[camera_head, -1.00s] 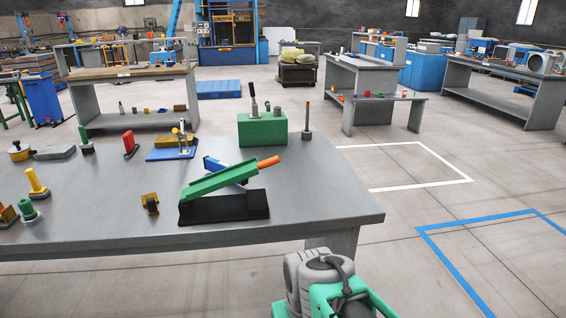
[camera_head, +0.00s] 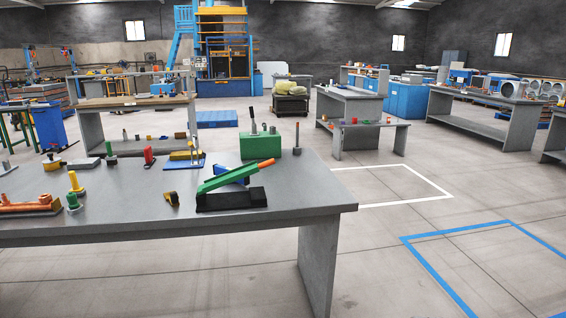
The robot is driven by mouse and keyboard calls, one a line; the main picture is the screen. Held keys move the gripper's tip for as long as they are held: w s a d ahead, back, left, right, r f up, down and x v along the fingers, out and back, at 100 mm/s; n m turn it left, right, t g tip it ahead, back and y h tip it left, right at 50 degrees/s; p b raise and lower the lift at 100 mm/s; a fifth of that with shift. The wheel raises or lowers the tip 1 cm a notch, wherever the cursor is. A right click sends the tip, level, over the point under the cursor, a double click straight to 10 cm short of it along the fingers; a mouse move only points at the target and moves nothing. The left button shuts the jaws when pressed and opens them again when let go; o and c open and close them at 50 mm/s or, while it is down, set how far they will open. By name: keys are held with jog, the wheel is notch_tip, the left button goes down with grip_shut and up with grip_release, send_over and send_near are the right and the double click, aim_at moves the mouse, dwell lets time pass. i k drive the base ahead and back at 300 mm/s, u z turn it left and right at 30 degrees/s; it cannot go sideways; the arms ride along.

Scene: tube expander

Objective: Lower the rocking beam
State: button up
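The tube expander stands on the grey workbench (camera_head: 130,217), near its right end. Its green rocking beam (camera_head: 227,178) slopes up to the right and ends in an orange tip (camera_head: 266,163). A blue part (camera_head: 236,173) shows behind the beam, and a black base (camera_head: 231,200) lies under it. The beam's left end is low, close to the base; its right end is raised clear of it. My gripper is not in view, so its state and its distance from the beam do not show.
Behind the expander stand a green block (camera_head: 261,147) with a black lever and an upright rod (camera_head: 297,139). Several small tools, among them a yellow post (camera_head: 75,183), stand to the left. Floor right of the bench is clear, with white and blue (camera_head: 440,275) marked outlines.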

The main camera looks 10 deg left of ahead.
aim_at(222, 179)
jog(key=u, duration=0.1)
jog(key=i, duration=1.35)
jog(key=u, duration=1)
jog(key=i, duration=0.9)
jog(key=u, duration=1.05)
